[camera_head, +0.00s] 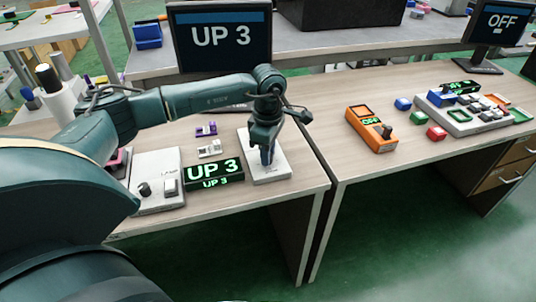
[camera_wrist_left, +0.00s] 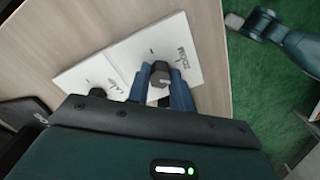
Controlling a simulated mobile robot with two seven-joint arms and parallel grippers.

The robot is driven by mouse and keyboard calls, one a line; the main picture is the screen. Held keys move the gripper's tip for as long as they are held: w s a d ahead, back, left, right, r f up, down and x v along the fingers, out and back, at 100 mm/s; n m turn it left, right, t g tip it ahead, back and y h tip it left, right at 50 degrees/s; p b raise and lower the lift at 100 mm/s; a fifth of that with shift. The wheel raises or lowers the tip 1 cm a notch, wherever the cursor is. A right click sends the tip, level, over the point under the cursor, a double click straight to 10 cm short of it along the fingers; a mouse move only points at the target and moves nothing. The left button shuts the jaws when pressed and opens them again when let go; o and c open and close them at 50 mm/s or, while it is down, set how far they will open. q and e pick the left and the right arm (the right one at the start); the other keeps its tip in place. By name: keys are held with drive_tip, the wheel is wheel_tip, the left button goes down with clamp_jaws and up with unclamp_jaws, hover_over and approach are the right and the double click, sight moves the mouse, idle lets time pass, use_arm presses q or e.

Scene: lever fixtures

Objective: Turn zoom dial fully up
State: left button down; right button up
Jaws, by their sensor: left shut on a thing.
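The zoom dial is a dark grey faceted knob (camera_wrist_left: 160,73) on a white plate marked ZOOM (camera_wrist_left: 185,42) in the left wrist view. My left gripper (camera_wrist_left: 165,95) is shut on it, with a blue finger on each side. In the head view my left gripper (camera_head: 267,155) points down over the white zoom plate (camera_head: 281,172) and hides the dial. A small black display (camera_head: 213,173) beside the plate reads UP 3, and so does the monitor (camera_head: 220,38) behind.
A white plate with a dark knob (camera_head: 144,190) and a switch (camera_head: 170,187) lies left of the display. Small purple (camera_head: 206,129) and white (camera_head: 209,149) parts lie behind it. An orange box (camera_head: 371,128) and several coloured blocks are on the right table, past a gap.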

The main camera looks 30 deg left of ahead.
use_arm(q)
drive_tip(key=m+b, duration=0.1)
drive_tip(key=m, duration=0.1)
drive_tip(key=shift+m, duration=1.3)
drive_tip(key=shift+m+b, duration=0.5)
drive_tip(key=shift+m, duration=1.2)
drive_tip(key=shift+m+b, duration=0.4)
drive_tip(key=shift+m, duration=0.7)
use_arm(e)
drive_tip(key=shift+s+d+r+t, duration=0.3)
drive_tip(key=shift+s+d+t, duration=0.2)
drive_tip(key=shift+d+t, duration=0.15)
use_arm(q)
drive_tip(key=shift+r, duration=0.1)
use_arm(e)
drive_tip(key=shift+d+r, duration=0.1)
drive_tip(key=shift+r, duration=0.05)
